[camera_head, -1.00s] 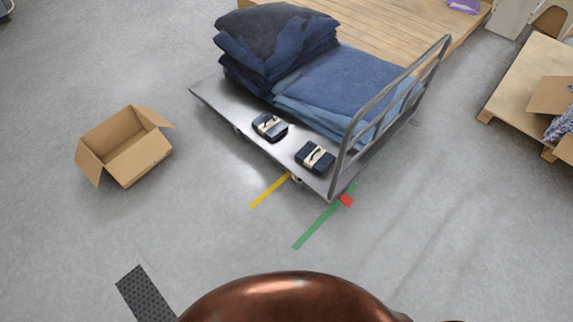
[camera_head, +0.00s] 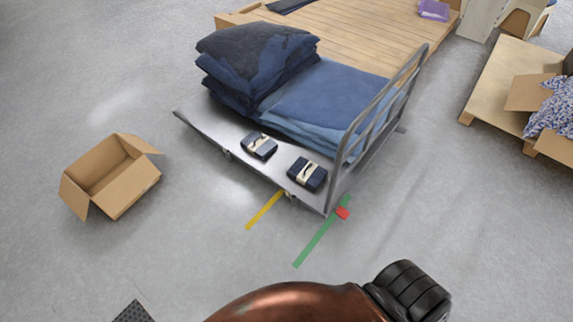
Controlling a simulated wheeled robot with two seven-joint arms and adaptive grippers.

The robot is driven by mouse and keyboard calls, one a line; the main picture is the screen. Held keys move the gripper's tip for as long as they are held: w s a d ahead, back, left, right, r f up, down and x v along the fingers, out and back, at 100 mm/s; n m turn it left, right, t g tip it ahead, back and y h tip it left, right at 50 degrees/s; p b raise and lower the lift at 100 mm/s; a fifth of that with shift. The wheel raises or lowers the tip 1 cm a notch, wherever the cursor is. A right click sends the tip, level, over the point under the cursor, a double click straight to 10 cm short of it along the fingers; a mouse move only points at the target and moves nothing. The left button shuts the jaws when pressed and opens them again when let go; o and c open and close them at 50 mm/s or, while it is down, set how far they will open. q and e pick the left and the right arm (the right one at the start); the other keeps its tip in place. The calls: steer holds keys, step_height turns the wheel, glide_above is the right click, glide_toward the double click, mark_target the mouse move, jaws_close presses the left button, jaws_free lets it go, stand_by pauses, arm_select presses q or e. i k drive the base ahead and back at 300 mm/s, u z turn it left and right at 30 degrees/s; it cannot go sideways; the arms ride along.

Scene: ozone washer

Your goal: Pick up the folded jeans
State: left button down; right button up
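Folded jeans lie on a grey metal cart (camera_head: 205,118) with a rail at its right end. A dark stack of jeans (camera_head: 258,62) sits at the cart's back left, and a lighter blue stack (camera_head: 325,97) lies to its right. Two small dark folded bundles with pale bands lie along the near edge, a left bundle (camera_head: 260,146) and a right bundle (camera_head: 307,174). Neither gripper is in view. A copper-coloured part of mine and a black ridged part show at the bottom, well apart from the cart.
An open, empty cardboard box (camera_head: 110,178) stands on the floor left of the cart. A wooden platform (camera_head: 345,38) is behind the cart. A pallet with a box of patterned cloth (camera_head: 553,108) is at the right.

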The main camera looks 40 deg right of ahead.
mark_target(307, 173)
steer(key=u, duration=0.1)
steer(key=i, duration=1.95)
steer(key=z, duration=0.45)
steer(key=i, duration=1.05)
steer(key=z, duration=1.7)
steer(key=i, duration=0.85)
steer(key=z, duration=0.75)
